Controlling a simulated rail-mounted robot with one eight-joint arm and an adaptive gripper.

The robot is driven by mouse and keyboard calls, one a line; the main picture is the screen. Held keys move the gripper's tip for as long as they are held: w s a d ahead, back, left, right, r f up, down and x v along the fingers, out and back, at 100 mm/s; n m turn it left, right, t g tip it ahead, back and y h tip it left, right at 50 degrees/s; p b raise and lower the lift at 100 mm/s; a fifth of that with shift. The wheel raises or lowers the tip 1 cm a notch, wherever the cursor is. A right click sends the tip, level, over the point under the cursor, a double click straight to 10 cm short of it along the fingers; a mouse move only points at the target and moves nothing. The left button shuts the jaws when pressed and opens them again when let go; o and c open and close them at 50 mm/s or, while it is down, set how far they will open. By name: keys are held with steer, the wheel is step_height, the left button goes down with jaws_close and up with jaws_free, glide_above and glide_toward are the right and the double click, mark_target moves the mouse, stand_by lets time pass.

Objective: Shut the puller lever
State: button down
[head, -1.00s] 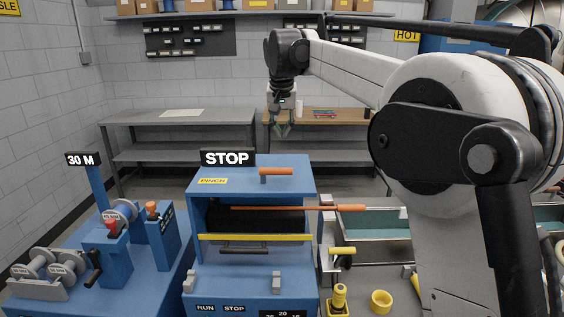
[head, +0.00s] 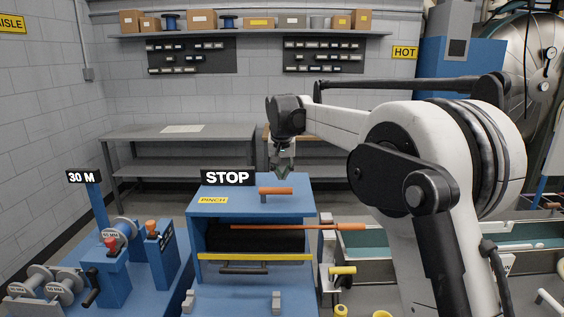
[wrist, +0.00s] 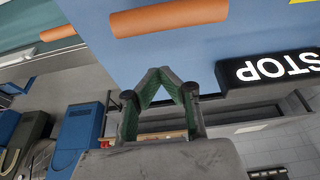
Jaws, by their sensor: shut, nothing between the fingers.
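The blue puller housing (head: 213,255) stands in the middle of the head view under a black STOP sign (head: 228,178). A short orange-handled lever (head: 276,190) sits on its top, right of the yellow PINCH label (head: 213,200); it also shows at the top of the wrist view (wrist: 170,17). A long orange rod (head: 300,227) crosses the housing's front opening and sticks out to the right. I cannot tell for certain which is the puller lever. My gripper (head: 283,177) is shut and empty, just behind and above the short lever, apart from it; its fingertips show in the wrist view (wrist: 152,72).
A yellow bar (head: 255,257) crosses the housing front, with a dark handle below. A blue spool stand with a 30 M sign (head: 82,177) is at left. A green-lined trough (head: 420,243) lies at right, behind my arm. Grey benches (head: 160,132) stand behind.

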mark_target(276, 191)
steer(key=shift+s+f, duration=0.2)
steer(key=shift+f, duration=0.1)
steer(key=shift+s+p, duration=0.3)
steer(key=shift+s, duration=0.75)
steer(key=shift+s+f, duration=0.3)
steer(key=shift+s, duration=0.4)
steer(key=shift+w, duration=0.1)
steer(key=shift+d, duration=0.1)
